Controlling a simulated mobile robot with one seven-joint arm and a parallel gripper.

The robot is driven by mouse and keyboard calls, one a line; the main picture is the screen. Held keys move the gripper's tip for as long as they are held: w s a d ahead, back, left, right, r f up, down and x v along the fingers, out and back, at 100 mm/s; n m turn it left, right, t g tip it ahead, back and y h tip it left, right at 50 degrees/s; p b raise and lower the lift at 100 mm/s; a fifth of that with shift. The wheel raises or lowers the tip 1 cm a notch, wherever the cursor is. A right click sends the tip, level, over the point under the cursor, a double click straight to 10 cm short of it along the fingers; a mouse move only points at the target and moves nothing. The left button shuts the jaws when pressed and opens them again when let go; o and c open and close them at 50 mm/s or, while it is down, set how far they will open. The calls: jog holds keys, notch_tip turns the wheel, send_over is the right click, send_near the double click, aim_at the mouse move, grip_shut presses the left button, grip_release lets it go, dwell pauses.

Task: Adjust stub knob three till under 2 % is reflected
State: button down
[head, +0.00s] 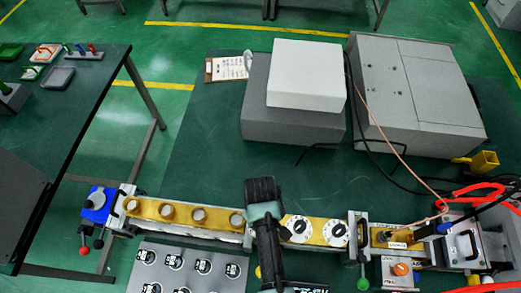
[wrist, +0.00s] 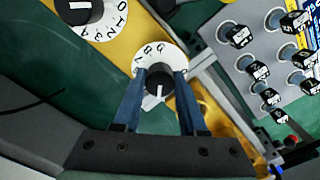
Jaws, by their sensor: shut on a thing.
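In the wrist view, my gripper (wrist: 160,76) has its two blue fingers on either side of a black stub knob (wrist: 158,82). It is shut on this knob. The knob has a white pointer and sits on a white numbered dial (wrist: 146,54), partly covered by the fingers. A second black knob (wrist: 74,12) on its own dial shows at the upper left, clear of the fingers. In the head view, my gripper (head: 263,212) hides the held knob; two dials (head: 300,229) (head: 336,233) show to its right on the brass waveguide (head: 317,231). No reflected-power reading is legible.
A panel with several knobs (head: 192,267) lies in front of the waveguide's left part. A blue-ended unit (head: 97,204) stands at its left end. Grey boxes (head: 418,95) stand behind. Orange and black cables (head: 465,190) crowd the right end.

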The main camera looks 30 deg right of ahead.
jog(key=m+p, duration=0.1)
jog(key=m, duration=0.3)
jog(key=shift+w+r, duration=0.1)
jog(key=shift+r, duration=0.05)
jog(key=shift+m+p, duration=0.7)
jog(key=shift+m, duration=1.2)
jog(key=shift+c, duration=2.3)
grip_release()
notch_tip(320, 180, up, 13)
jog(key=b, duration=0.1)
